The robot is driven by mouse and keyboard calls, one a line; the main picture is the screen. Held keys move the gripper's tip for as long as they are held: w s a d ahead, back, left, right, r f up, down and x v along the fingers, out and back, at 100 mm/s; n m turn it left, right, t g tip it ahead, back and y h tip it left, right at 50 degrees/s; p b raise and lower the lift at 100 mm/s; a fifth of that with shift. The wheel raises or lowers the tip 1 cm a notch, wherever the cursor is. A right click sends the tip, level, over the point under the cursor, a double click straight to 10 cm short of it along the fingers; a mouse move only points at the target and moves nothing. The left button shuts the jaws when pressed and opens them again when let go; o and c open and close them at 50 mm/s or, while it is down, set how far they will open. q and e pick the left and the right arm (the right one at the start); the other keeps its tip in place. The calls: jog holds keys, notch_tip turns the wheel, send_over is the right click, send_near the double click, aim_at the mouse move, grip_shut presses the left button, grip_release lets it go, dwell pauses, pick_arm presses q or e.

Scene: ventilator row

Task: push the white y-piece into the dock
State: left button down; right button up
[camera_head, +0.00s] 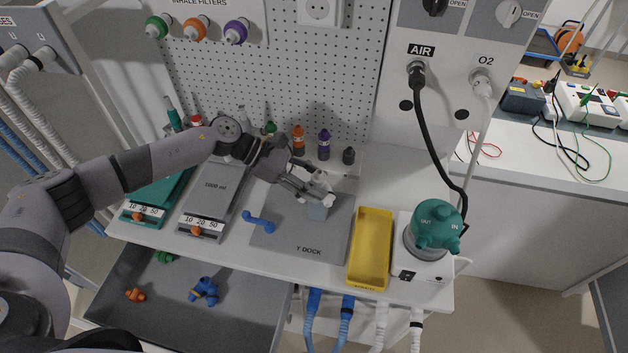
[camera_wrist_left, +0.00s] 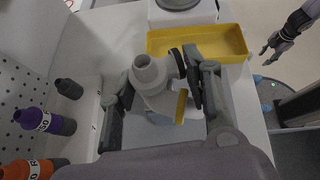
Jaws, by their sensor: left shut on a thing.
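The white y-piece (camera_wrist_left: 152,76) is between the fingers of my left gripper (camera_wrist_left: 160,98), which is shut on it. In the wrist view its round openings face up and toward the yellow tray, and an orange-yellow part shows at its side. In the head view my left gripper (camera_head: 312,186) largely hides the y-piece (camera_head: 324,178). The grey dock block (camera_head: 317,212) on the Y DOCK plate (camera_head: 304,247) is just below the y-piece; I cannot tell whether they touch. My right gripper (camera_wrist_left: 272,48) shows only in the wrist view, open and empty, away from the bench.
A yellow tray (camera_head: 370,250) and a teal-topped device (camera_head: 437,225) stand to the right. Dark bottles with orange (camera_head: 298,140) and purple (camera_head: 324,145) tops stand behind. An open drawer (camera_head: 240,312) is below.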

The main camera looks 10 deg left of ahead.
pick_arm(q)
jog(key=shift+f+b, duration=0.4)
dwell(0.5)
jog(key=c, duration=0.8)
grip_release()
jog(key=shift+o, duration=0.2)
jog(key=v, duration=1.2)
